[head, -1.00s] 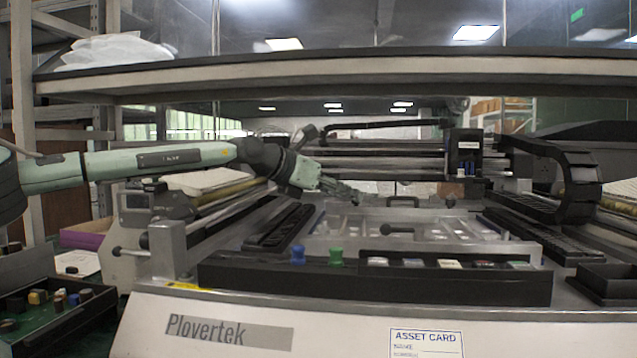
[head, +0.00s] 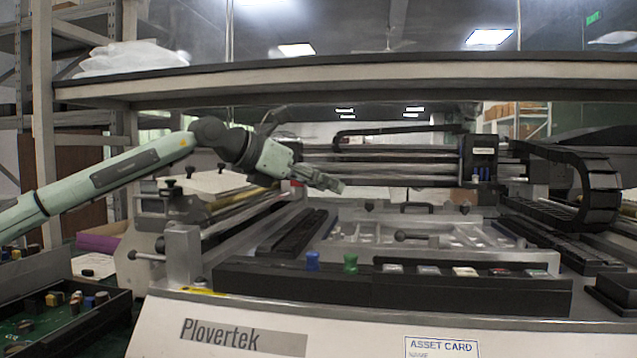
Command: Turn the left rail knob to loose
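My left gripper (head: 330,183) hangs over the back left part of the machine bed, with its arm coming in from the left. Its fingers are small and seen from the side, so I cannot tell if they are open or shut. Two small dark knobs stand at the back of the framed plate, a left one (head: 370,206) and a right one (head: 464,208). The gripper is up and left of the left one, apart from it in the picture. I cannot tell which knob is the left rail knob, or how it is set. My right gripper is not in view.
A shelf (head: 300,88) spans above the bed. A black gantry (head: 480,160) stands at the back right. A black front panel (head: 300,284) carries a blue knob (head: 313,261), a green knob (head: 350,263) and several buttons. A parts tray (head: 70,330) is at lower left.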

